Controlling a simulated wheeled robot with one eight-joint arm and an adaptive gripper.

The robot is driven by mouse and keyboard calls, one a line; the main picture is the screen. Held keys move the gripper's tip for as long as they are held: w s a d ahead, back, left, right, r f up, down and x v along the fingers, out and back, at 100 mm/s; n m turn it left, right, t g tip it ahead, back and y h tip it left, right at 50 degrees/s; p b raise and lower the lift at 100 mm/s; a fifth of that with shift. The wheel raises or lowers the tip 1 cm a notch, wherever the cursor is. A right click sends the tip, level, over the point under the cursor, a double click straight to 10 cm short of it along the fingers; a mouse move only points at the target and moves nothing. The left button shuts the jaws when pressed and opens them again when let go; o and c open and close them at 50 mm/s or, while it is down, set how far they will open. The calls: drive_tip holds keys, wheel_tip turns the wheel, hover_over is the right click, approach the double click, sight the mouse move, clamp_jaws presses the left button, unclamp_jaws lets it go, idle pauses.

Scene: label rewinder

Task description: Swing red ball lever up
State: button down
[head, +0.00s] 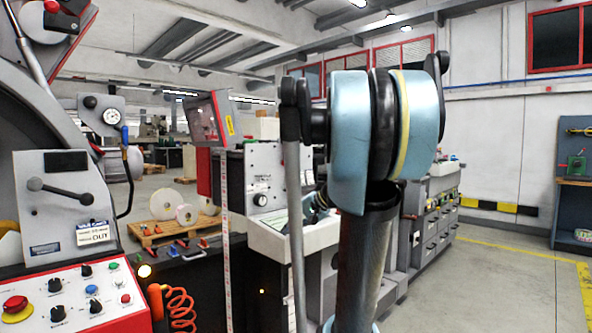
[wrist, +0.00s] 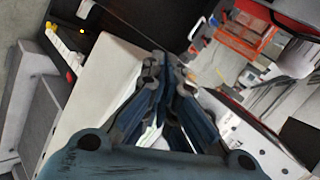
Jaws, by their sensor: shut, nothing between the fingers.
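I cannot make out a red ball lever for certain in either view. In the head view a small red knob-like part (head: 52,6) shows at the top left on a pale reel, near a long grey bar (head: 29,42). A grey lever with dark ends (head: 58,190) sits on the panel at the left. My gripper (wrist: 166,62) is shut and empty, its blue-grey fingers meeting in the wrist view above a white surface (wrist: 97,78). In the head view my arm hides most of the gripper.
A control panel (head: 75,297) with a red stop button stands at the lower left. A white tray-like machine part (head: 310,240) lies behind my arm. A wooden pallet (head: 175,230) with rolls stands behind. Open floor (head: 500,280) shows at right. The wrist view shows a red-orange box (wrist: 243,35).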

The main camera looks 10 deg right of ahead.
drive_tip(key=w+d+r+m+t+y, duration=0.1)
drive_tip(key=w+d+r+m+t, duration=0.1)
drive_tip(key=w+d+r, duration=0.3)
drive_tip(key=w+d+r+m+t+y, duration=0.1)
drive_tip(key=w+d+r+m+t, duration=0.1)
drive_tip(key=w+d+r, duration=0.4)
drive_tip(key=w+d+r+m+t+y, duration=0.1)
drive_tip(key=w+d+r+m+t, duration=0.2)
drive_tip(key=w, duration=1)
wheel_tip(320, 180, up, 3)
drive_tip(key=d+t, duration=0.1)
drive_tip(key=d, duration=0.1)
drive_tip(key=shift+w+d+y, duration=0.3)
drive_tip(key=shift+w+d, duration=0.05)
drive_tip(key=shift+r, duration=0.1)
drive_tip(key=x, duration=0.3)
drive_tip(key=s+a+x, duration=0.1)
drive_tip(key=x, duration=0.6)
drive_tip(key=shift+a+r, duration=0.2)
drive_tip(key=shift+a, duration=0.25)
drive_tip(key=shift+s+a+r, duration=0.1)
drive_tip(key=shift+s+a, duration=0.1)
drive_tip(key=shift+a, duration=0.25)
drive_tip(key=shift+s+a+r, duration=0.1)
drive_tip(key=shift+s+a, duration=0.1)
drive_tip(key=shift+a, duration=0.2)
drive_tip(key=shift+a+f, duration=0.1)
drive_tip(key=shift+s+a+f+m, duration=0.1)
drive_tip(key=shift+s+a+m, duration=0.1)
drive_tip(key=shift+m, duration=0.2)
